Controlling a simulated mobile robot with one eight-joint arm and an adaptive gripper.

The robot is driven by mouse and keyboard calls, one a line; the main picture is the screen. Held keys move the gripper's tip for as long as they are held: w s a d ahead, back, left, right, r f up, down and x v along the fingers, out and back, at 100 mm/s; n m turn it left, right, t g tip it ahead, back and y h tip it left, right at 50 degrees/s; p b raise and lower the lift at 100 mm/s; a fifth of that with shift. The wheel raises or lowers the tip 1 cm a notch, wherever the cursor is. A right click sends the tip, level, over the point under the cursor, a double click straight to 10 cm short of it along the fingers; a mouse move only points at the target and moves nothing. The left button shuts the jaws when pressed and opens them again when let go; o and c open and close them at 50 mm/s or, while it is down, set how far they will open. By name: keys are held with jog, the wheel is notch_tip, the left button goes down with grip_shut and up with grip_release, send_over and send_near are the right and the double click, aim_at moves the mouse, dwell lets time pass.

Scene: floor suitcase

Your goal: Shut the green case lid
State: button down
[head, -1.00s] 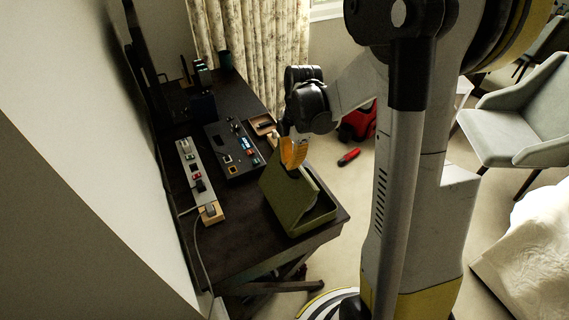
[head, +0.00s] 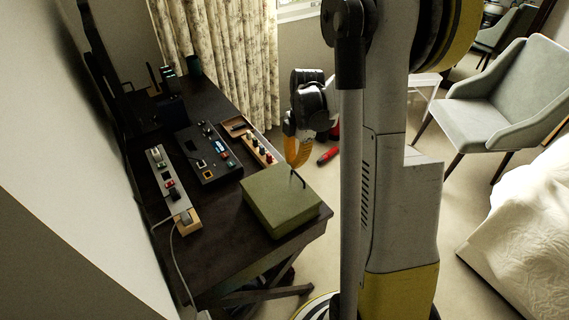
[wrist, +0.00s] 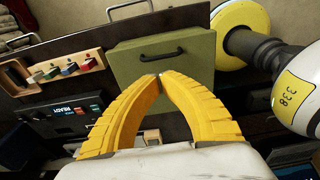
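The green case (head: 278,205) lies on the near end of the dark desk, its lid down flat on the body with no gap that I can see. In the wrist view the case (wrist: 190,58) shows its green face with a black handle (wrist: 162,56). My gripper (head: 294,167) has yellow fingers and is at the case's far edge, beside the handle. In the wrist view its fingertips (wrist: 160,77) meet, with nothing seen between them. I cannot tell whether they touch the lid.
A dark control panel (head: 208,152), a grey switch strip (head: 168,178) and a wooden tray with coloured pieces (head: 252,143) lie on the desk (head: 215,250) left of and beyond the case. A red object (head: 328,156) is on the floor. A grey chair (head: 485,115) stands right.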

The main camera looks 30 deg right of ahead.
aim_at(298, 179)
jog(key=shift+d+f+b, duration=0.4)
jog(key=shift+f, duration=0.35)
jog(key=shift+d+f+b, duration=0.4)
jog(key=shift+d+f, duration=0.05)
jog(key=shift+f, duration=0.3)
jog(key=shift+d+f+b, duration=0.4)
jog(key=shift+f, duration=0.35)
jog(key=shift+r, duration=0.1)
